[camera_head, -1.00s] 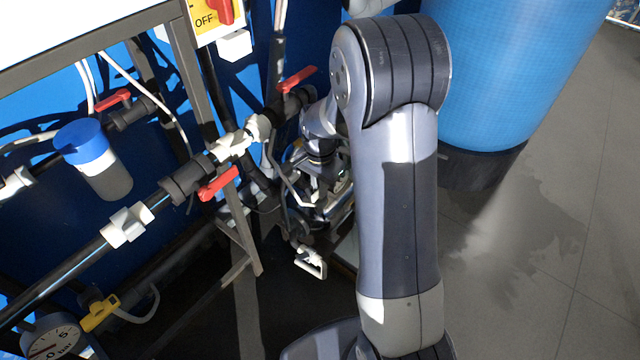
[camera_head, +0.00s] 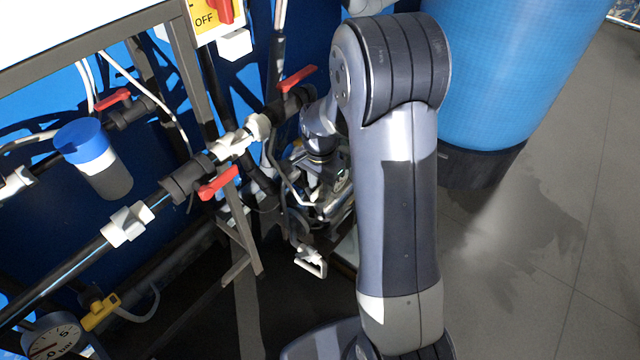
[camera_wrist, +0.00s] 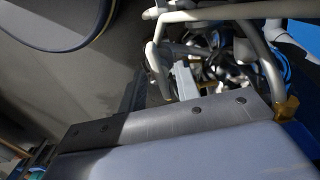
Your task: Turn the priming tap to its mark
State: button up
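Taps with red levers sit on the dark pipework: one at the centre (camera_head: 219,183), one further back (camera_head: 297,79) and one at the upper left (camera_head: 113,102). A yellow-handled tap (camera_head: 100,313) is low at the left. I cannot tell which is the priming tap, and I make out no mark. My gripper (camera_head: 311,262) hangs low, right of the centre red lever and apart from it; my arm and shadow partly hide it. In the wrist view, metal plates and pale tubes fill the foreground, and I cannot make out both fingertips or any tap.
A blue-capped filter cup (camera_head: 92,160) and a pressure gauge (camera_head: 55,340) are on the left. A dark frame leg (camera_head: 243,240) stands beside my gripper. A large blue tank (camera_head: 490,80) stands at the right. The grey floor (camera_head: 540,270) in front of it is clear.

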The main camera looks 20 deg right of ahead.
aim_at(320, 187)
notch_tip(320, 187, up, 11)
jog(key=p, duration=0.2)
dwell(0.4)
jog(key=shift+f, duration=0.15)
notch_tip(320, 187, down, 11)
jog(key=shift+r+b, duration=0.1)
jog(key=shift+b, duration=0.9)
